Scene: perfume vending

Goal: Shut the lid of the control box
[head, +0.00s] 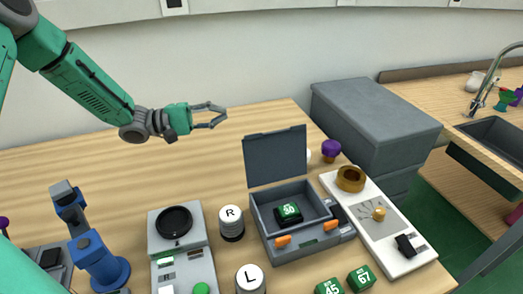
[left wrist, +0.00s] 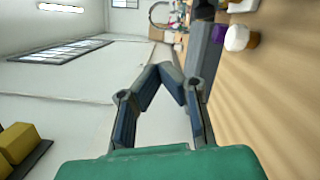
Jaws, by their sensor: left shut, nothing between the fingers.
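The control box (head: 262,213) is a grey box on the table in the head view, with orange latches on its front. Its lid (head: 275,157) stands open, roughly upright at the back edge. A green block marked with a number (head: 288,212) lies inside the box. My left gripper (head: 224,115) is in the air, to the left of and above the lid, apart from it. Its fingers meet at the tips, with nothing between them, as the left wrist view (left wrist: 165,68) also shows. My right gripper is not in view.
A bottle marked R (head: 231,223) and one marked L (head: 250,279) stand left of the box. A white panel (head: 372,206) with a gold ring lies right of it. Green blocks (head: 361,279) lie in front. A large grey case (head: 375,110) stands behind. The table's back left is clear.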

